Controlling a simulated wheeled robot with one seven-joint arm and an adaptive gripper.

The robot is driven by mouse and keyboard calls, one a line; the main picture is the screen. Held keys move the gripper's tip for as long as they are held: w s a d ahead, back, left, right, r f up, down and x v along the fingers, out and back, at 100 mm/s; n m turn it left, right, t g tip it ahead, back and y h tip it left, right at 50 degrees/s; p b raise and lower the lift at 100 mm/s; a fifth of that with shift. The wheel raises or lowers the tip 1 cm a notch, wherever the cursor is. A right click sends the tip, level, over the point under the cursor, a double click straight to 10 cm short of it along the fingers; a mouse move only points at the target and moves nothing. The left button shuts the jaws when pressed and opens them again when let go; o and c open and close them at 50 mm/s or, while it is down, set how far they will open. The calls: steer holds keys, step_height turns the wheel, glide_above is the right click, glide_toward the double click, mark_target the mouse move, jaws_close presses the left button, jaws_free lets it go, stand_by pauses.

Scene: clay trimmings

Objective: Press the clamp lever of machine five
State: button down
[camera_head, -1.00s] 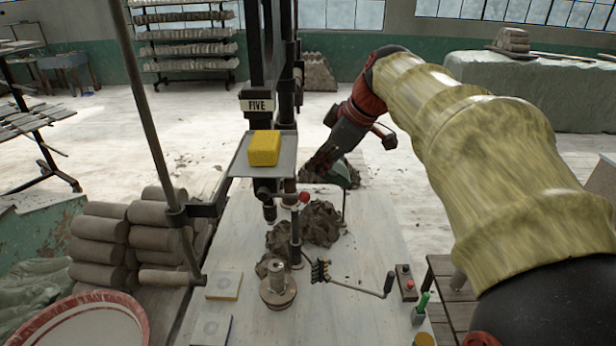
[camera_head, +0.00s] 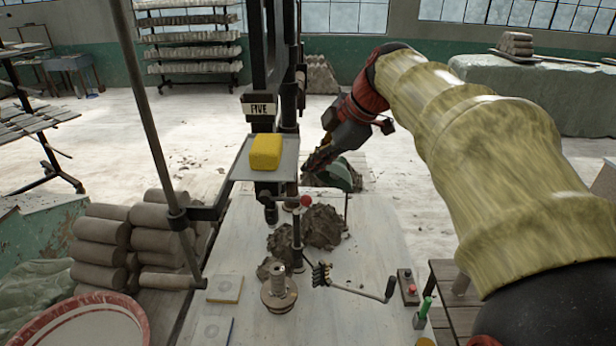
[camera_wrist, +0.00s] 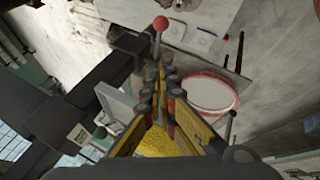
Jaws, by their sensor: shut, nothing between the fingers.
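Machine five, with its black column and FIVE plate (camera_head: 260,108), stands in the middle of the head view. A lever with a red ball knob (camera_head: 306,201) sticks out at its front, below the tray. The knob also shows in the wrist view (camera_wrist: 161,22), just beyond my fingertips. I take this to be the clamp lever. My gripper (camera_head: 310,170) is behind and above the knob in the head view, beside the column. In the wrist view my gripper (camera_wrist: 160,72) is shut and empty, and its tips look apart from the knob.
A yellow block (camera_head: 266,151) sits on the small metal tray (camera_head: 243,171) left of my gripper. Clay lumps (camera_head: 322,226), a crank handle (camera_head: 389,288) and a switch box (camera_head: 407,287) are on the bench. Stacked clay rolls (camera_head: 101,251) stand to the left.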

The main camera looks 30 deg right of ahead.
steer(key=p, duration=0.1)
glide_toward(294, 200)
steer(key=w+a, duration=0.2)
steer(key=a, duration=0.1)
steer(key=shift+w+d+f, duration=0.1)
steer(key=shift+d+f, duration=0.2)
steer(key=shift+f, duration=0.35)
steer(key=shift+w+d+f, duration=0.1)
steer(key=shift+d+f, duration=0.25)
steer(key=shift+f, duration=0.25)
steer(key=shift+w+d+f, duration=0.15)
steer(key=shift+d+f, duration=0.15)
steer(key=shift+f, duration=0.35)
steer(key=shift+d+f, duration=0.1)
steer(key=shift+d, duration=0.05)
steer(key=shift+f+b, duration=0.15)
steer(key=shift+b, duration=0.25)
steer(key=shift+s+b, duration=0.1)
steer(key=shift+b, duration=0.2)
